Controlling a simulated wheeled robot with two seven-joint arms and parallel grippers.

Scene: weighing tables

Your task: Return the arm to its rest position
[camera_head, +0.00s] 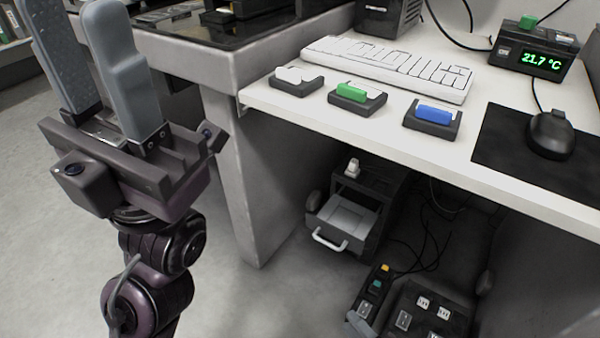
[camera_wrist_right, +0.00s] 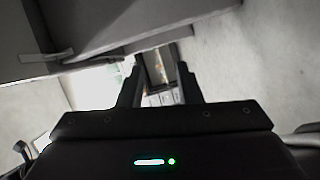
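In the right wrist view the gripper (camera_wrist_right: 158,72) also shows two separate dark fingers with an empty gap. My right arm (camera_head: 150,290) comes up from below the gripper. My left gripper is in neither view.
The white desk (camera_head: 300,110) holds small trays with a white, a green block (camera_head: 352,91) and a blue block (camera_head: 434,114), a keyboard (camera_head: 390,65), a mouse (camera_head: 550,135) and a temperature display (camera_head: 540,55). An open drawer (camera_head: 345,220) is underneath. Floor at left is clear.

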